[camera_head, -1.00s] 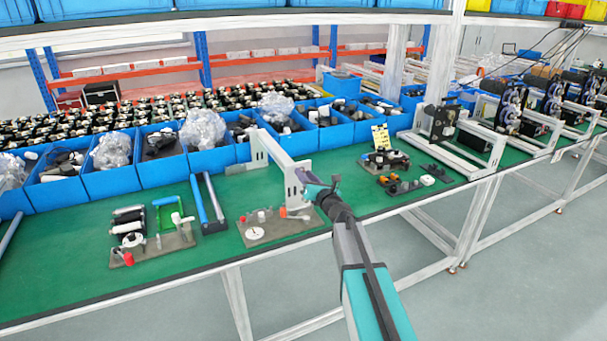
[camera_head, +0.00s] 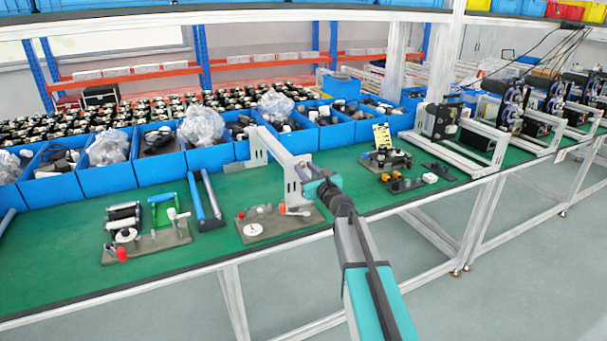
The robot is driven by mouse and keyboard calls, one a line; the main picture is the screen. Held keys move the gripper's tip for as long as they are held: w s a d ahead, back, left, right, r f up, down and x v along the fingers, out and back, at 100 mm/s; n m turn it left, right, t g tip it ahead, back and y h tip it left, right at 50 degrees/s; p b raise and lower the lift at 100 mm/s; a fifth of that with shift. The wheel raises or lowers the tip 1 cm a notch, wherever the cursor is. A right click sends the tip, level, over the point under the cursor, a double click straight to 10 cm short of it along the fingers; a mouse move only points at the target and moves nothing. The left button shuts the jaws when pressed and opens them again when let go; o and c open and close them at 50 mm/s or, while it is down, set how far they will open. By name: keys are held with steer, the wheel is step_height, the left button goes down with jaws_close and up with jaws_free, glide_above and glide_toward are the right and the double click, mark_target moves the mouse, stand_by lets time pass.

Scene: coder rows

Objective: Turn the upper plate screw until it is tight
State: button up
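A grey-white metal fixture stands on the green bench, with an upright plate (camera_head: 291,186) at its front end and a long arm running back toward the blue bins. My gripper (camera_head: 311,190) is at the right side of this plate, level with its upper part. It looks very close to the plate, but I cannot tell whether it touches. The upper plate screw cannot be made out; it is too small or hidden by my gripper. The fingers are too small and overlapped to show whether they are open or shut.
A base board (camera_head: 247,230) with a white dial and red knob lies by the fixture. Left are another parts board (camera_head: 172,242) and a blue-handled frame (camera_head: 196,200). Blue bins (camera_head: 160,166) line the back. Right is a black parts tray (camera_head: 385,160).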

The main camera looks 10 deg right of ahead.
steer(key=n+b, duration=0.3)
steer(key=shift+f, duration=0.15)
steer(key=shift+n+b, duration=0.45)
steer(key=shift+n, duration=0.05)
steer(key=shift+r, duration=0.2)
